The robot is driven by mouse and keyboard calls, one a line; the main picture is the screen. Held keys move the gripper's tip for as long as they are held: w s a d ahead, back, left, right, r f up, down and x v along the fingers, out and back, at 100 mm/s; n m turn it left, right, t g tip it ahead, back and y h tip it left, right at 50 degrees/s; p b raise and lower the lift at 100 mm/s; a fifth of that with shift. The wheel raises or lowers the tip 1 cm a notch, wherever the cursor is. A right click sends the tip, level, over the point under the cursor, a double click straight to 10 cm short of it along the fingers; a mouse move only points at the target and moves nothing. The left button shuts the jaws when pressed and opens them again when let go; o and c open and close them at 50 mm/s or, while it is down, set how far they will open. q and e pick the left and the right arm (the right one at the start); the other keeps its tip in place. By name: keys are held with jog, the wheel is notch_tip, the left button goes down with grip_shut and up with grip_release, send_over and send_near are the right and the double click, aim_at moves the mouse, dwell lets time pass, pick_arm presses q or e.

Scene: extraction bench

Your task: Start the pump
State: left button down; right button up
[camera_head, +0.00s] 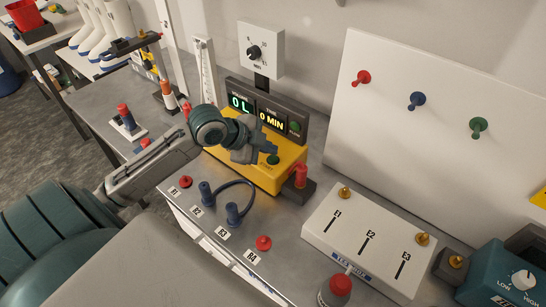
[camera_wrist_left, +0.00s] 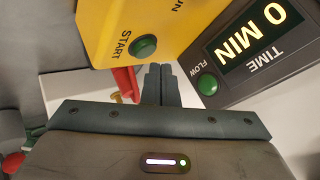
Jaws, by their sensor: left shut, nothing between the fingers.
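The yellow pump box (camera_head: 262,178) stands on the bench under a dark display panel (camera_head: 284,113) reading "0 L" and "0 MIN". Its green START button (camera_head: 272,160) also shows in the left wrist view (camera_wrist_left: 143,46). My left gripper (camera_head: 270,153) is shut and empty, its fingertips close to the START button; I cannot tell whether they touch it. In the left wrist view the fingertips (camera_wrist_left: 158,68) appear just beside the button. A green FLOW light or button (camera_wrist_left: 207,84) sits on the panel. My right gripper is not in view.
A red-handled valve (camera_head: 299,176) stands right of the box. A blue hose (camera_head: 232,190) links two blue plugs in front, beside red caps. A white panel labelled E1 to E3 (camera_head: 342,268), a red-capped bottle (camera_head: 338,289) and a LOW-HIGH dial unit (camera_head: 500,278) stand to the right.

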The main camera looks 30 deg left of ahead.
pick_arm(q)
jog(key=shift+f, duration=0.1)
jog(key=shift+f, duration=0.3)
jog(key=shift+f, duration=0.1)
dwell(0.5)
jog(key=shift+f+b, duration=0.35)
jog(key=shift+b, duration=0.15)
dwell(0.4)
